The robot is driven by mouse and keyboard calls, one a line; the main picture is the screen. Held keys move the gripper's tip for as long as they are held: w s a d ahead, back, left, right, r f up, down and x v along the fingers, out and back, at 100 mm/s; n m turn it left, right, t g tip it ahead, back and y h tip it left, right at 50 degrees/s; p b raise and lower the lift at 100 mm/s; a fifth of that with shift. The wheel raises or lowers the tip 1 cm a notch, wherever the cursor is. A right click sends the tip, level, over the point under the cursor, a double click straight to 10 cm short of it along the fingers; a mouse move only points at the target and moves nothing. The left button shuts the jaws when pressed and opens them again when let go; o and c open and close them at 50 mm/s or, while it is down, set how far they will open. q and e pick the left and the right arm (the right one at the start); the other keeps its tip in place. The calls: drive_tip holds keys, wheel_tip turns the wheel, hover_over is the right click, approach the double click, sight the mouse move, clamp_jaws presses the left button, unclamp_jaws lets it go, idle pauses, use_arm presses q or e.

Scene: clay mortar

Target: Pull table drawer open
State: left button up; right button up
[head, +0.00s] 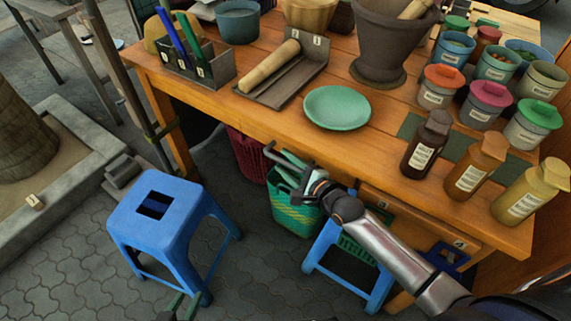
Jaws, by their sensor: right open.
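The wooden table (250,113) fills the upper middle and right. Its drawer front (425,222) is under the front edge at the right, with small pale labels on it. It looks flush with the table, and my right arm hides part of it. My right gripper (287,172) is open and empty, in front of the table edge and left of the drawer, above a green basket. It appears apart from the drawer. Only dark tips of my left gripper (180,306) show at the bottom edge, beside the blue stool; their opening is unclear.
A blue stool (180,198) stands at the left, and another (326,247) is below my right arm. A green basket (292,212) is under the table. On top are a green plate (337,107), a mortar (392,45), bottles (427,145) and several lidded jars.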

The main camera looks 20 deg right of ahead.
drive_tip(key=shift+w+a, duration=0.1)
drive_tip(key=shift+w, duration=0.1)
clamp_jaws()
idle(0.3)
idle(1.1)
